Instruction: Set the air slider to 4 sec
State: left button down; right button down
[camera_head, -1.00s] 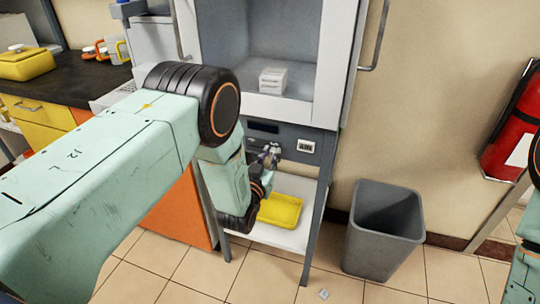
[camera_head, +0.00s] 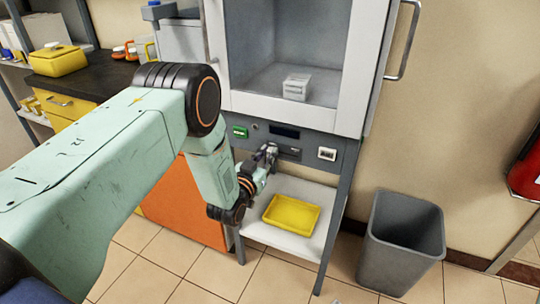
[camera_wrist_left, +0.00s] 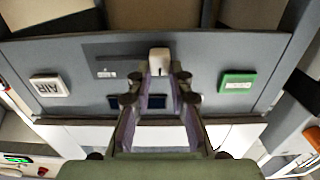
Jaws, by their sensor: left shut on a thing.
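The air slider's white knob (camera_wrist_left: 158,60) stands out from the grey control panel (camera_wrist_left: 205,62) in the left wrist view, which shows the panel upside down. My left gripper (camera_wrist_left: 160,80) is shut on this knob, its two fingers on either side of it. The dark slider slot (camera_wrist_left: 107,58) runs to the left of the knob there. In the head view my left gripper (camera_head: 271,149) is at the panel, below the dark display (camera_head: 285,131). The slider's scale is too small to read. My right gripper is out of view.
A green button (camera_head: 240,132) and a white button (camera_head: 327,153), marked AIR in the wrist view, flank the slider. A yellow tray (camera_head: 291,231) lies on the white shelf below. A grey bin (camera_head: 402,250) stands to the right.

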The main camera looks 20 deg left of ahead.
pick_arm(q)
jog(key=c, duration=1.2)
grip_release()
jog(key=shift+a, duration=0.3)
jog(key=shift+d, duration=0.1)
jog(key=shift+s, duration=0.15)
jog(key=s, duration=1.1)
jog(key=shift+s+a, duration=0.2)
jog(key=shift+s, duration=0.15)
